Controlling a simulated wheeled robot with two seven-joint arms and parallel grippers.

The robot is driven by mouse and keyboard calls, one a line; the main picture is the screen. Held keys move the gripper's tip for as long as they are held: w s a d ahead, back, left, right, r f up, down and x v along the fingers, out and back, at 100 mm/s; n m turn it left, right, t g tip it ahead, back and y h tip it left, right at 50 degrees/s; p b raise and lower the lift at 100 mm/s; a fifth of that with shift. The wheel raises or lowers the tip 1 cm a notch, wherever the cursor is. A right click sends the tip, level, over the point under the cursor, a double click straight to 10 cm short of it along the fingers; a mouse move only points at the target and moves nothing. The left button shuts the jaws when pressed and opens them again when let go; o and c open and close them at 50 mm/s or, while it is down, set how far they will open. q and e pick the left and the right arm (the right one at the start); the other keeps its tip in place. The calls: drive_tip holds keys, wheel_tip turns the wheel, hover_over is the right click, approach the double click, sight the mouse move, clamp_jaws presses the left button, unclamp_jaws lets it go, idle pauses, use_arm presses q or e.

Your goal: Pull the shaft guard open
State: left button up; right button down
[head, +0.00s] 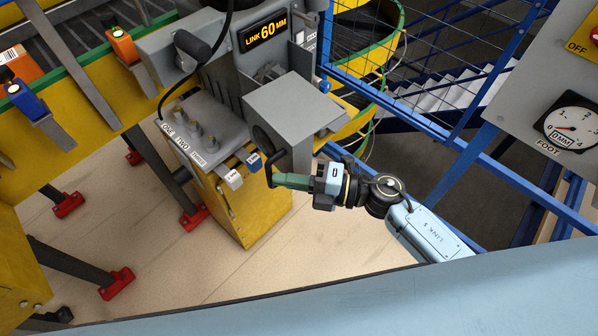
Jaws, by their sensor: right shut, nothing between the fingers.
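The grey box-shaped cover (292,108), which looks like the shaft guard, sits on the machine near the middle of the head view. Its flat top and a grey panel below it show; whether it is open at all I cannot tell. My right arm comes in from the right, and its gripper (273,176) is just below the cover, at a dark curved piece that may be a handle or part of the fingers. The gripper is shut with nothing held. Contact with the cover is not clear. My left gripper is out of view.
A grey panel with several knobs (193,128) stands left of the gripper on a yellow cabinet (240,205). A "LINK 60 MM" sign (265,34) is above. Blue railing (480,165) and a dial gauge (572,127) are at the right.

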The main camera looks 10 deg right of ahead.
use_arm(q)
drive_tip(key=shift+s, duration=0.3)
use_arm(e)
drive_tip(key=shift+a, duration=0.25)
